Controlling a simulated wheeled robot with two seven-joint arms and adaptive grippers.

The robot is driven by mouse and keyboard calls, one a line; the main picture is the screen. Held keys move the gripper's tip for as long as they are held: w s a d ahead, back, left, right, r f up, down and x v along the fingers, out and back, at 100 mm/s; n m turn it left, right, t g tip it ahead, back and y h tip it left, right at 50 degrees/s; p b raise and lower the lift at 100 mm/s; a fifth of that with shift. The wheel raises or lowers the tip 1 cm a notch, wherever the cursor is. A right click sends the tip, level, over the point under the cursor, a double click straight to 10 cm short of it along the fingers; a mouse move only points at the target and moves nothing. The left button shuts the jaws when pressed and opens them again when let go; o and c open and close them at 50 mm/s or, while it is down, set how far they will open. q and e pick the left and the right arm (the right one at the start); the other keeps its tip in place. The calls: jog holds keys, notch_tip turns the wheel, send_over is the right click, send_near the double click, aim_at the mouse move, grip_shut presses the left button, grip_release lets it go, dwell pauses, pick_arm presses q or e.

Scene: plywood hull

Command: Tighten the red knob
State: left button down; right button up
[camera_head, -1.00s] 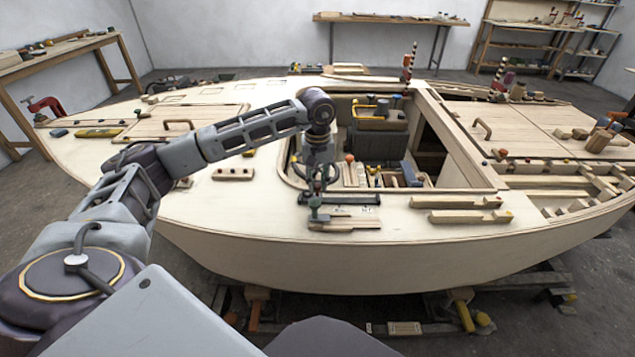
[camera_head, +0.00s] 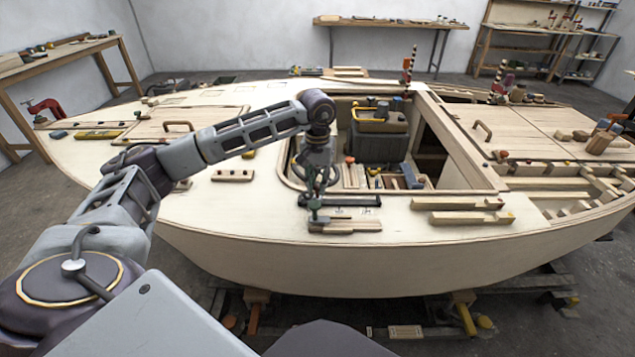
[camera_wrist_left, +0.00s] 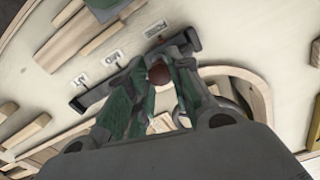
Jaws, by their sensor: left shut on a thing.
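The red knob (camera_wrist_left: 159,74) shows in the left wrist view as a dark red ball at a dark rail (camera_wrist_left: 95,97). Small labels reading AFT, MID and FORE lie beside this rail. My left gripper (camera_wrist_left: 156,88) has its green fingers closed around the knob, which shows between them. In the head view my left gripper (camera_head: 316,208) reaches down at the left end of the dark rail (camera_head: 352,200) on the near deck. There the fingers hide the knob. My right gripper is in neither view.
The cockpit opening, with a dark box (camera_head: 378,140) and a yellow-handled tray (camera_head: 380,122), lies just behind the gripper. Wooden strips (camera_head: 460,217) lie to the right on the deck. A wooden block (camera_head: 233,174) sits to the left. The near deck edge is close below.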

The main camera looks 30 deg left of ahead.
aim_at(318, 186)
pick_arm(q)
jog(key=shift+w+a+r, duration=0.1)
jog(key=shift+w+r, duration=0.1)
jog(key=shift+r, duration=0.05)
jog(key=c, duration=1.6)
grip_release()
jog(key=o, duration=0.4)
jog(key=shift+s+f, duration=0.1)
jog(key=shift+c, duration=0.2)
notch_tip(318, 186, up, 12)
jog(key=shift+f, duration=0.1)
